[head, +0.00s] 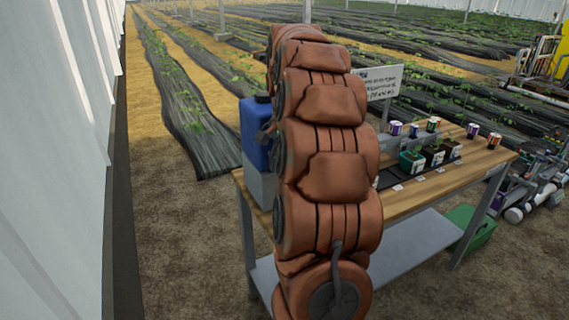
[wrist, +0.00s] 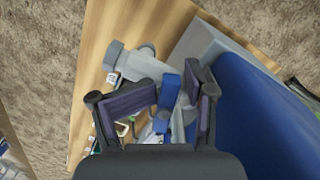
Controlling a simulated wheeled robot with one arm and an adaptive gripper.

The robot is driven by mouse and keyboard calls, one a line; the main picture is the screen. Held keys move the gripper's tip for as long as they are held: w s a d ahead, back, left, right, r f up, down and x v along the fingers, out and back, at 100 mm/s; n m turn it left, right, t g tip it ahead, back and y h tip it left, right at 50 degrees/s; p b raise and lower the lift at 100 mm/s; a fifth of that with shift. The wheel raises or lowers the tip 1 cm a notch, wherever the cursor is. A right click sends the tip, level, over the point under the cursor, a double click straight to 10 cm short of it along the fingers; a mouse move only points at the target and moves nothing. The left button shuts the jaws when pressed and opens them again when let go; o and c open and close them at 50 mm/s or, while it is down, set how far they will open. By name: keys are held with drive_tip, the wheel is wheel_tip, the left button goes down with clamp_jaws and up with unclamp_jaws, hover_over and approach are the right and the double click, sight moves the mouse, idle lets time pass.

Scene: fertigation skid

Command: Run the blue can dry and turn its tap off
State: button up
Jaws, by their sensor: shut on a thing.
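The blue can (head: 256,132) stands on a grey block at the left end of the bench, partly hidden behind my arm in the head view. In the wrist view the can (wrist: 262,115) fills the right side. My gripper (wrist: 168,95) is beside the can's front, with its fingers around the tap's blue handle (wrist: 170,86) and shut on it. Grey tap parts show between and beyond the fingers. How far the handle is turned, and whether any liquid runs, I cannot tell. In the head view my arm hides the gripper and the tap.
The wooden bench (head: 433,190) carries several small pots and cups toward its right end. A white sign (head: 378,82) stands behind it. A green crate (head: 470,228) sits below at the right. A pale wall (head: 50,160) runs along the left, with bare soil between.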

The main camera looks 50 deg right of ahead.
drive_tip(key=shift+o, duration=0.2)
drive_tip(key=d+r, duration=0.1)
drive_tip(key=r+m+h, duration=0.1)
drive_tip(key=shift+w+d+r+m+t, duration=0.3)
drive_tip(key=shift+w+d+r+t, duration=0.1)
drive_tip(key=shift+s+d+m, duration=0.1)
drive_tip(key=shift+s+m, duration=0.05)
drive_tip(key=shift+m, duration=0.35)
drive_tip(key=c, duration=0.4)
drive_tip(key=shift+d+f+m+b, duration=0.1)
drive_tip(key=shift+f+m+b, duration=0.15)
drive_tip(key=shift+m, duration=0.25)
clamp_jaws()
drive_tip(key=shift+o, duration=0.7)
unclamp_jaws()
drive_tip(key=m, duration=0.1)
drive_tip(key=a+m, duration=0.1)
drive_tip(key=m, duration=0.1)
drive_tip(key=shift+a+f+b, duration=0.15)
drive_tip(key=shift+f+b, duration=0.05)
drive_tip(key=shift+b, duration=0.15)
drive_tip(key=shift+o, duration=0.5)
drive_tip(key=shift+w+m, duration=0.2)
drive_tip(key=shift+m, duration=0.3)
drive_tip(key=o, duration=1.2)
drive_tip(key=shift+o, duration=0.5)
wheel_tip(320, 180, up, 10)
drive_tip(key=p, duration=0.5)
drive_tip(key=shift+r, duration=0.15)
